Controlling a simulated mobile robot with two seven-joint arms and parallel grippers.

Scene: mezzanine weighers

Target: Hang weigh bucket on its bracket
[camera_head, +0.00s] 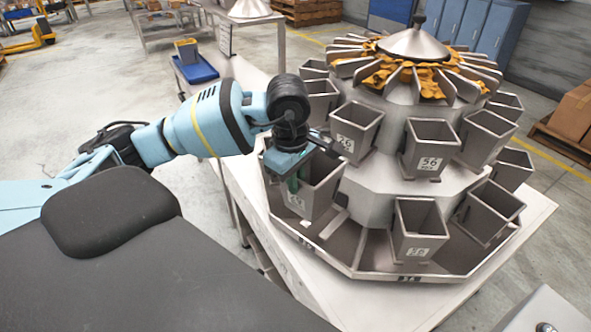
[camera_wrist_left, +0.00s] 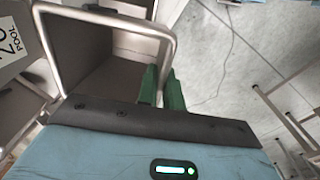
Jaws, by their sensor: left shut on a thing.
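The weigh bucket (camera_head: 322,196) is a grey metal open-topped bucket with a white label low on its front, at the left side of the weigher's lower tier. My left gripper (camera_head: 293,184) reaches it from the left and is shut on its rim. In the left wrist view the green fingertips (camera_wrist_left: 162,88) pinch the right side of the rim of the bucket (camera_wrist_left: 95,60), whose inside looks empty. The bracket behind the bucket is hidden, so I cannot tell if the bucket hangs on it. My right gripper is not in view.
The round weigher (camera_head: 370,195) carries several other buckets in two tiers, one labelled 26 (camera_head: 358,130) just above right of my gripper. It stands on a pale table (camera_head: 385,310). A blue tray (camera_head: 196,70) and a small grey bucket (camera_head: 187,50) sit behind.

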